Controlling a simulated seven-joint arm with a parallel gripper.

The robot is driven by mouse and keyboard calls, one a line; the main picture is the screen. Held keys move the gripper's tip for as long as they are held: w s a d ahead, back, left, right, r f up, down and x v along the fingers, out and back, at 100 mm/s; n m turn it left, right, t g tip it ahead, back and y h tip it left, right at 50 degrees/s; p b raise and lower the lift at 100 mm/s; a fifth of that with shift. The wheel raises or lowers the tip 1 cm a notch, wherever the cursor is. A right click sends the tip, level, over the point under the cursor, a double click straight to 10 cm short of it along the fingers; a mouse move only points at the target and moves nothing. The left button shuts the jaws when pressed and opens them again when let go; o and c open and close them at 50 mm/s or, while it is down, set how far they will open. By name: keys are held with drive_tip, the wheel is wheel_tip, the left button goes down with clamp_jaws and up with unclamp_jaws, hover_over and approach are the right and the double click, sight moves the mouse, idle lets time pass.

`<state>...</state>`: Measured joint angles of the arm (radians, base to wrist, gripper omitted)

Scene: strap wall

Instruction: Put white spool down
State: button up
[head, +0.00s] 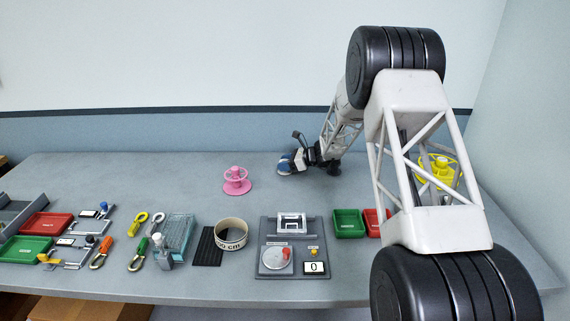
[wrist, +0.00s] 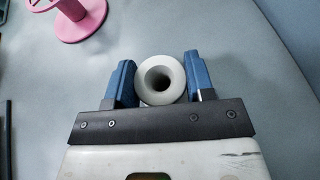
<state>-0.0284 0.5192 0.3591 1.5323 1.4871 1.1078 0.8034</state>
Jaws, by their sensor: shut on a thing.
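The white spool (wrist: 168,76) is between the two blue fingers of my gripper (wrist: 161,80) in the wrist view, its round flange and dark centre hole facing the camera. The gripper is shut on it. In the head view my gripper (head: 290,163) is low over the back part of the grey table, right of the pink spool. A pale bit of the white spool (head: 300,160) shows between the fingers there. I cannot tell whether the spool touches the table.
The pink spool (head: 236,181) stands to the left; it also shows in the wrist view (wrist: 85,15). A yellow spool (head: 440,170) is behind my arm. A grey device panel (head: 262,262), tape roll (head: 231,234), green tray (head: 348,223) and several clips are nearer the front. Table around my gripper is clear.

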drive_tip(key=shift+f, duration=0.1)
drive_tip(key=o, duration=0.9)
drive_tip(key=v, duration=1.2)
idle(0.5)
